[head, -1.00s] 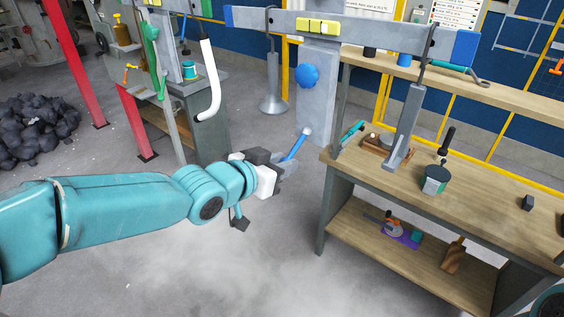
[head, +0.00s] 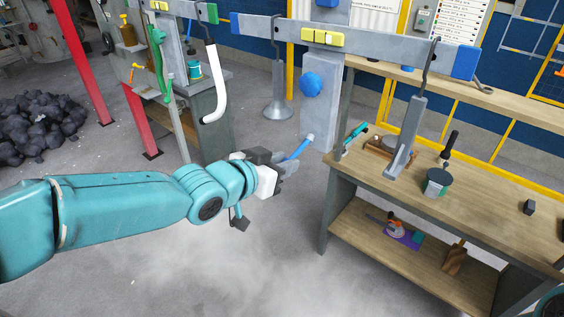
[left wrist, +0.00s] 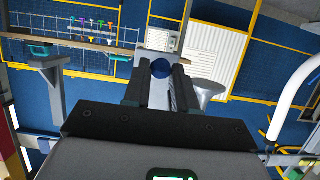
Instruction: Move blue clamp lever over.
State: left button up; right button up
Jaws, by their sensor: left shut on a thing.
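The blue clamp lever (head: 299,148) is a short slanted bar low on the grey post (head: 318,118). Its upper right end meets the post near a pale round tip. My left gripper (head: 286,166) is shut on the lever's lower left end, and its fingers hide that end. A round blue knob (head: 312,84) sits higher on the post; it also shows between the finger shapes in the left wrist view (left wrist: 161,68). In that view, I cannot make out the lever. My right gripper is not in view.
A grey crossbeam (head: 395,50) with blue ends tops the post, and hooks hang from it. A wooden workbench (head: 480,205) with tools stands at right. A red post (head: 140,120) and a white curved tube (head: 212,95) are at left. The floor below my arm is clear.

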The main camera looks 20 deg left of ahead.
pick_arm(q)
jog(key=shift+s+r+p, duration=0.1)
jog(key=shift+r+p, duration=0.9)
jog(key=shift+r, duration=0.3)
jog(key=shift+r+p, duration=0.4)
jog(key=o, duration=0.9)
jog(key=shift+f, duration=0.1)
jog(key=shift+a, duration=0.1)
